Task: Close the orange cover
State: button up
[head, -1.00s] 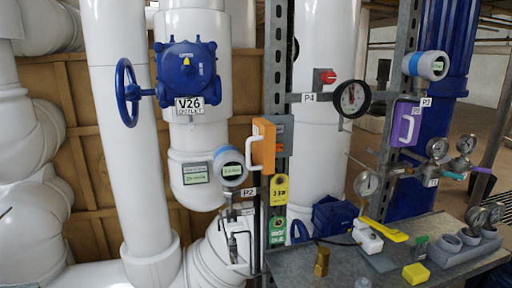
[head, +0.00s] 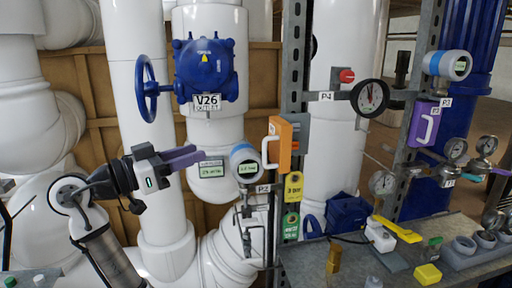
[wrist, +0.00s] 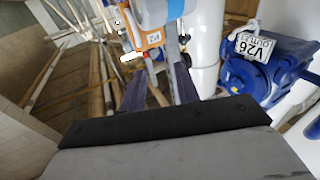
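The orange cover (head: 280,143) stands swung out from a grey box (head: 299,132) on the steel post. A white bar handle (head: 267,152) is on its left side. My gripper (head: 202,155) is left of it, pointing right, with the round P2 gauge (head: 244,162) between them. In the wrist view, my two dark purple fingers (wrist: 160,88) are spread apart with nothing between them. An orange patch (wrist: 152,40) beside the P2 label shows beyond the fingertips, partly cut off by the gauge.
The blue V26 valve (head: 205,70) with its handwheel (head: 147,88) is above my gripper. White pipes (head: 140,60) stand behind. A purple cover (head: 423,124) is at the right. A grey bench (head: 350,265) with a yellow block (head: 427,274) and small parts lies at lower right.

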jog(key=s+d+m+g, duration=0.1)
jog(key=d+m+g, duration=0.1)
jog(key=g, duration=0.1)
jog(key=p, duration=0.5)
send_near(271, 145)
jog(key=s+d+r, duration=0.1)
jog(key=s+d, duration=0.1)
jog(key=d, duration=0.3)
jog(key=shift+w+d+h, duration=0.25)
jog(key=shift+d+h, duration=0.15)
jog(key=shift+c, duration=0.4)
grip_shut()
